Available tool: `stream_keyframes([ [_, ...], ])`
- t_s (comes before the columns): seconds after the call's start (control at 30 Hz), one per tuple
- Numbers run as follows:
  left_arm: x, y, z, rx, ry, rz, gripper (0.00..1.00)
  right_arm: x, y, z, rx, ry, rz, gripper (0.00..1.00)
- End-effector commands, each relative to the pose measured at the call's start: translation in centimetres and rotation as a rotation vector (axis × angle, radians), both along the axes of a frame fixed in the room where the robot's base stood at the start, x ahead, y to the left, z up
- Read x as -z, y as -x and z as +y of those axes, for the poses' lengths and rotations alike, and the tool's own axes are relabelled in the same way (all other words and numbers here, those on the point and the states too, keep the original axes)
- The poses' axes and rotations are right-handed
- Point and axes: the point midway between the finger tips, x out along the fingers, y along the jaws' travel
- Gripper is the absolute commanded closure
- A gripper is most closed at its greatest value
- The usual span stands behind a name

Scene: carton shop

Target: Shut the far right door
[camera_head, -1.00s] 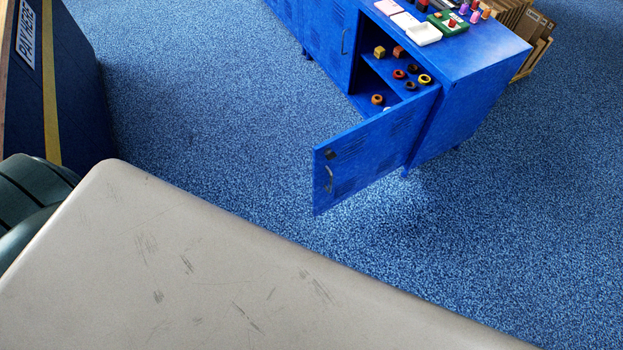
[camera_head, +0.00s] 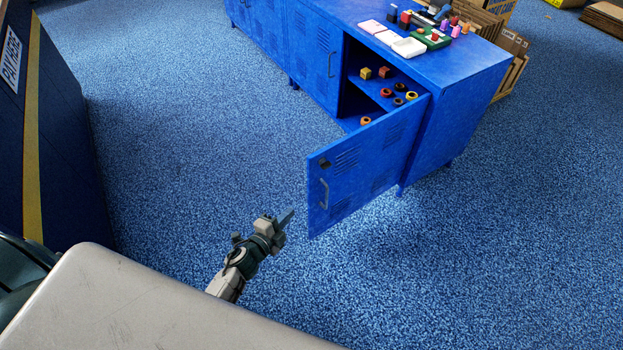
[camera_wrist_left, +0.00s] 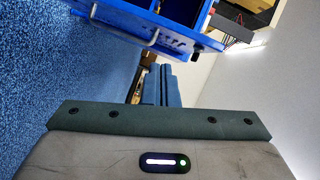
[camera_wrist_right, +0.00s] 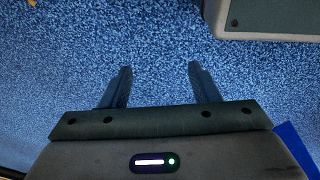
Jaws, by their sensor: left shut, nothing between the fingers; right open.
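The far right door (camera_head: 368,168) of the blue locker cabinet stands wide open, swung out from its hinge side at the cabinet's right front edge. Its grey handle (camera_head: 324,193) is near the free edge. My left gripper (camera_head: 288,216) is shut and empty, just left of the door's free edge and apart from it. In the left wrist view, the shut fingers (camera_wrist_left: 158,78) point toward a blue panel with a handle (camera_wrist_left: 125,27). My right gripper (camera_wrist_right: 159,70) is open and empty above blue carpet; it is not visible in the head view.
The open compartment holds several small rings and blocks on shelves. The cabinet top (camera_head: 440,68) carries white trays, a green tray (camera_head: 428,39) and small coloured pieces. Flat cartons (camera_head: 510,60) stand behind it. A dark blue counter (camera_head: 62,130) is at left. Carpet lies clear between.

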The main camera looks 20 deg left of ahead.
Motion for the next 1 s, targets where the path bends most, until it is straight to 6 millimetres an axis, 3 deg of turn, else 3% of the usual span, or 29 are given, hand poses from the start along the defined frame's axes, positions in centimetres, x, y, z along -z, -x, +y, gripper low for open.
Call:
stream_keyframes([
  [0.1, -4.1, -1.4, -1.8, 0.096, -0.133, -0.152, 1.00, -1.2, -1.0, 0.3, -0.003, 0.000, -0.008, 0.44],
  [0.27, -6.7, -2.0, -2.8, 0.145, -0.207, -0.230, 1.00, -2.3, -1.4, 0.4, -0.004, 0.000, -0.008, 0.44],
  [0.47, -7.1, -4.3, -3.7, 0.145, -0.207, -0.233, 1.00, -1.6, -0.9, 0.3, -0.002, -0.001, -0.002, 0.44],
  [0.83, -6.9, -11.6, -6.5, 0.144, -0.206, -0.231, 1.00, -0.3, -0.4, 0.2, -0.001, 0.000, 0.000, 0.44],
  [1.0, -6.7, -12.7, -4.0, 0.145, -0.209, -0.228, 1.00, -0.5, -0.7, 0.2, -0.001, 0.000, -0.003, 0.44],
])
